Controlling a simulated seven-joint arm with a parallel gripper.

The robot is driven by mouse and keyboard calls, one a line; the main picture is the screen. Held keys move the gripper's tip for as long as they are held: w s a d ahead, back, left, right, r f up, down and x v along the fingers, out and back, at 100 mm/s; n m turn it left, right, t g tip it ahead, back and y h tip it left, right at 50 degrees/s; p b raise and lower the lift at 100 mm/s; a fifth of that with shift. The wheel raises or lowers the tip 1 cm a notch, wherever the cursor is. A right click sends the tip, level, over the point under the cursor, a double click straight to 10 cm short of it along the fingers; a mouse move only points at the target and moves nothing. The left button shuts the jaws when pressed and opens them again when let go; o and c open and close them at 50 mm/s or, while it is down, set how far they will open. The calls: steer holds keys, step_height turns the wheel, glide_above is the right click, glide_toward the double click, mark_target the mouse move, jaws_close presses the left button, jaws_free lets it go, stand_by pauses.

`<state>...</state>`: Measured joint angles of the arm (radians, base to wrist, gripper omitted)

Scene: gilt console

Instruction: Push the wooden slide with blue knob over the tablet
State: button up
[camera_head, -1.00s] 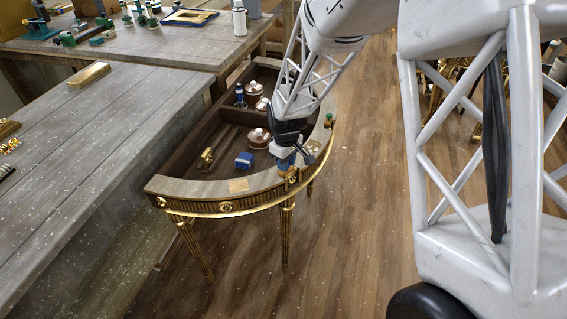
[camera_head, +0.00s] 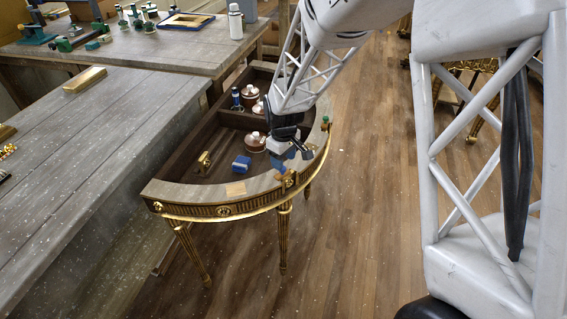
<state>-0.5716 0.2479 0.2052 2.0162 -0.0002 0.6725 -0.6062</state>
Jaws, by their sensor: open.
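The half-round gilt console (camera_head: 212,190) stands with its top open. A small tan plate, likely the tablet (camera_head: 235,188), lies on its curved front rim. A small brown wooden piece (camera_head: 282,181), likely the slide, is on the rim to the right of the tablet, apart from it. My gripper (camera_head: 291,160) is open, low over the front-right rim and just above this piece. Blue shows at the gripper's tip; I cannot tell whether it is the knob or a finger. Contact between gripper and slide cannot be made out.
Inside the console are a blue block (camera_head: 241,163), a brass fitting (camera_head: 204,160), copper-coloured lidded pots (camera_head: 255,140) and a dark blue bottle (camera_head: 236,97). A green-knobbed piece (camera_head: 325,123) sits on the right rim. A grey workbench (camera_head: 90,150) adjoins on the left. Floor in front is clear.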

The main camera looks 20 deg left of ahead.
steer(key=shift+r, duration=2.45)
steer(key=shift+d, duration=0.1)
steer(key=shift+d+r, duration=0.2)
steer(key=s+d+r+m+t, duration=0.1)
steer(key=s+d+r+m, duration=0.2)
steer(key=s+d+r, duration=0.55)
steer(key=s+d+r+m, duration=0.1)
steer(key=d+r+m, duration=0.35)
steer(key=d, duration=0.95)
steer(key=s+d+r+m, duration=0.2)
steer(key=s+d+m, duration=0.1)
steer(key=s+d, duration=0.4)
steer(key=s+d+r+m+t, duration=0.1)
steer(key=s+d+r+m, duration=0.2)
steer(key=s+d, duration=0.5)
steer(key=shift+s+d+r+t, duration=0.15)
steer(key=shift+s+r+t, duration=0.2)
steer(key=shift+s, duration=2.15)
